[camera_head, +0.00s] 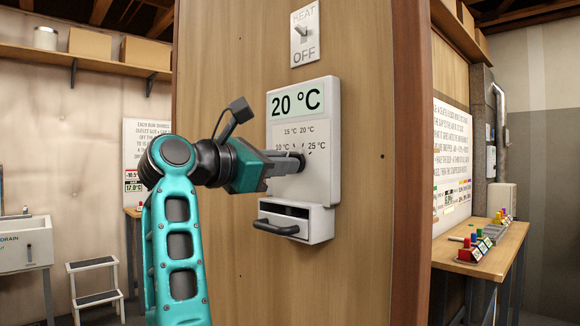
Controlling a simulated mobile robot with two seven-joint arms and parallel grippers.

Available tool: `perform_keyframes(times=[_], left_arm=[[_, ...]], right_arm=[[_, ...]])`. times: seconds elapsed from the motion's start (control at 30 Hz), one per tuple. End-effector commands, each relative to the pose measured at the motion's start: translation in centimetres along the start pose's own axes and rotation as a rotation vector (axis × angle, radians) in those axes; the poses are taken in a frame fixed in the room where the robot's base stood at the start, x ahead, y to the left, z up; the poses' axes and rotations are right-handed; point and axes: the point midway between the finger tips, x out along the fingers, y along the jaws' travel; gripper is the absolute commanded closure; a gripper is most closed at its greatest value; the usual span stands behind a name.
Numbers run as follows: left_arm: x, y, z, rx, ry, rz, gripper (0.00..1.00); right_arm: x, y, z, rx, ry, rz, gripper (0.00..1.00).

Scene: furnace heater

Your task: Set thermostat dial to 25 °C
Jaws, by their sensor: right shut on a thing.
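The white thermostat (318,190) is mounted on a wooden wall panel. Its display (295,101) reads 20 °C. Scale marks of 10, 15, 20 and 25 °C are printed below the display, around the dial. My right gripper (300,161) reaches in from the left, level with the dial, and is shut on it. The gripper's fingers hide most of the dial, so its pointer direction cannot be made out. My left gripper is not in view.
A heat switch (304,32) marked HEAT and OFF is above the thermostat. A small drawer (296,218) with a dark handle juts out below it. A wooden workbench (490,257) stands at right, and a step stool (95,290) and sink (25,245) at left.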

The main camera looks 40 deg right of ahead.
Motion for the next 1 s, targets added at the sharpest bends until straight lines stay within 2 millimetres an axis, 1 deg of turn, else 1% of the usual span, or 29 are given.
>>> perform_keyframes(times=[0.17,0.27,0.5,0.6,0.9,1.0], left_arm=[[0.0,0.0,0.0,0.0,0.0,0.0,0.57],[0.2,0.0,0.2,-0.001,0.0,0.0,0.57],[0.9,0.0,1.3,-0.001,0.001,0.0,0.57],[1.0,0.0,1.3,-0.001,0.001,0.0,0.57],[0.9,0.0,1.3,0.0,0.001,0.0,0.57],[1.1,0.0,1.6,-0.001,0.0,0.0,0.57]], right_arm=[[0.0,0.0,0.0,-0.002,0.0,0.0,1.0],[0.0,-0.1,-0.1,0.034,0.0,0.0,1.0],[0.0,-0.1,-0.2,0.313,0.0,-0.001,1.0],[0.0,0.0,-0.1,0.379,0.0,-0.001,1.0],[0.0,0.0,0.0,0.398,0.0,-0.001,1.0],[0.0,-0.1,-0.1,0.453,0.0,-0.001,1.0]])
